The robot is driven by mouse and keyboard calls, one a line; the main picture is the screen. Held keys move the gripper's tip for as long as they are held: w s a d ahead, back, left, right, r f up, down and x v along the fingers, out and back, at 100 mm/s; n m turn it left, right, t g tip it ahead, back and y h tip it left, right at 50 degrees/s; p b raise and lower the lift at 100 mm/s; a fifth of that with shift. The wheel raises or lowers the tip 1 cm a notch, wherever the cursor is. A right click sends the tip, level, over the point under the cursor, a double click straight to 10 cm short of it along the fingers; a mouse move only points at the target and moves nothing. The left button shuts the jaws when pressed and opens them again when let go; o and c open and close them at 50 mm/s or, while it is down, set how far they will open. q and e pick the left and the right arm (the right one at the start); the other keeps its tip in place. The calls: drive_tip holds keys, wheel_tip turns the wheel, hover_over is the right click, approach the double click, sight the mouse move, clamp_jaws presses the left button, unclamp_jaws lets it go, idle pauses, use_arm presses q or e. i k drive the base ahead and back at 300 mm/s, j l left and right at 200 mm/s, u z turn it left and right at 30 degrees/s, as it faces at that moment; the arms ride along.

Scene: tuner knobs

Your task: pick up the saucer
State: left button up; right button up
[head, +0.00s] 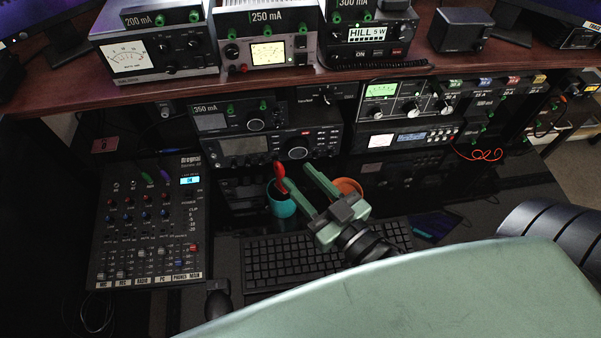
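I cannot clearly make out a saucer. An orange round thing (348,186) shows behind my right gripper, partly hidden by its finger; I cannot tell whether it is a saucer or a cup. A teal cup (283,207) stands left of it, beside the other finger. My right gripper (295,177) points away over the desk behind the keyboard, its two green fingers spread apart with nothing seen between them. A red piece (279,175) shows at the left fingertip; I cannot tell whether it belongs to the finger. My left gripper is not in view.
A black keyboard (275,262) lies under my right gripper. A mixer panel (150,225) with knobs and sliders is at left. Radio units (262,146) stand behind the cups, under a wooden shelf (205,84) holding more radios. My pale green arm covers the lower right.

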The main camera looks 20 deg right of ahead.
sight(346, 185)
drive_tip(key=k+j, duration=0.3)
drive_tip(key=k, duration=0.15)
drive_tip(key=k+j, duration=0.25)
drive_tip(key=k, duration=0.25)
